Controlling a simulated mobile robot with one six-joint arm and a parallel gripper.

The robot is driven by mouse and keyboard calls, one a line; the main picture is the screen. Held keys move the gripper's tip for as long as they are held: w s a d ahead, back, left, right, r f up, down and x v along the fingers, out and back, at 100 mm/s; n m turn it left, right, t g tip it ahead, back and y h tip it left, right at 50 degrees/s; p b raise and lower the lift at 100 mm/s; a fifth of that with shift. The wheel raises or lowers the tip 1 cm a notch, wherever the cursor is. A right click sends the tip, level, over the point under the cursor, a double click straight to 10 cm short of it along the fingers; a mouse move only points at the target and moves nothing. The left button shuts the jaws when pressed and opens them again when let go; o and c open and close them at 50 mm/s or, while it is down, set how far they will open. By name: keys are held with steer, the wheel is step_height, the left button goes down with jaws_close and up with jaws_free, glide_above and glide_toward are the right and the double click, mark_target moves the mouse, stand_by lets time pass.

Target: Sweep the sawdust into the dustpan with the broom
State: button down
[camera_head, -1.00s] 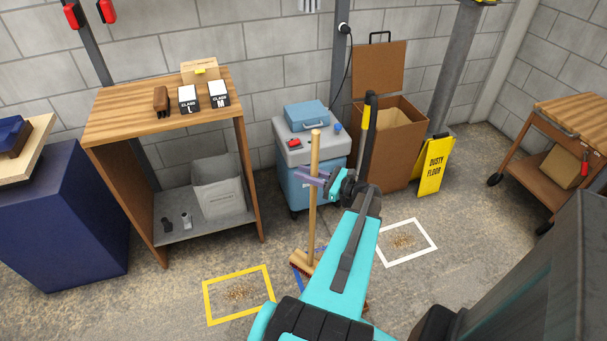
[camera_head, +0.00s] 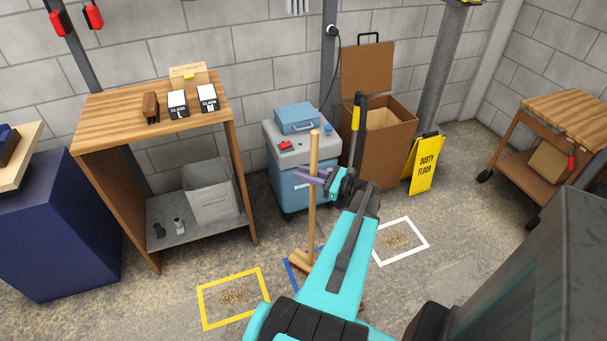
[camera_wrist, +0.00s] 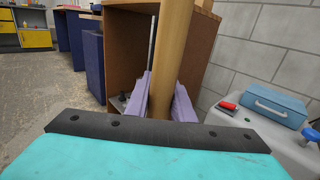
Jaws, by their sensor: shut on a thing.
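My gripper (camera_head: 314,180) is shut on the wooden handle of the broom (camera_head: 313,211), which stands nearly upright. In the wrist view the handle (camera_wrist: 173,55) lies between the two purple fingers. The broom head (camera_head: 303,261) is low, by a blue floor outline; whether it touches the floor is unclear. One patch of sawdust (camera_head: 237,297) lies inside a yellow outline, left of the broom. Another patch of sawdust (camera_head: 396,240) lies inside a white outline, right of my arm. I cannot make out a dustpan.
A wooden shelf unit (camera_head: 237,165) stands at the left, beside a dark blue cabinet (camera_head: 60,235). A blue-grey machine (camera_head: 290,185), a brown bin (camera_head: 385,155) and a yellow floor sign (camera_head: 424,165) stand along the wall. A wooden cart (camera_head: 520,158) is at the right.

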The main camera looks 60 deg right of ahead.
steer(key=shift+s+d+f+p, duration=0.1)
steer(key=shift+s+d+p, duration=0.05)
steer(key=shift+s+d, duration=0.45)
steer(key=shift+s+d+p, duration=0.15)
steer(key=shift+s+d, duration=0.25)
steer(key=shift+d, duration=0.35)
steer(key=shift+s+d, duration=0.1)
steer(key=shift+s+d+p, duration=0.45)
steer(key=shift+s+d, duration=0.55)
steer(key=shift+d, duration=0.25)
steer(key=shift+d, duration=0.1)
steer(key=shift+s+d+p, duration=0.5)
steer(key=shift+s+d, duration=0.5)
steer(key=shift+d, duration=0.3)
steer(key=shift+d, duration=0.15)
steer(key=shift+s+d+r+p, duration=0.15)
steer(key=shift+s+d+p, duration=0.1)
steer(key=shift+s+d, duration=0.35)
steer(key=shift+s+d+r+p, duration=0.1)
steer(key=shift+s+d+p, duration=0.25)
steer(key=shift+d, duration=0.35)
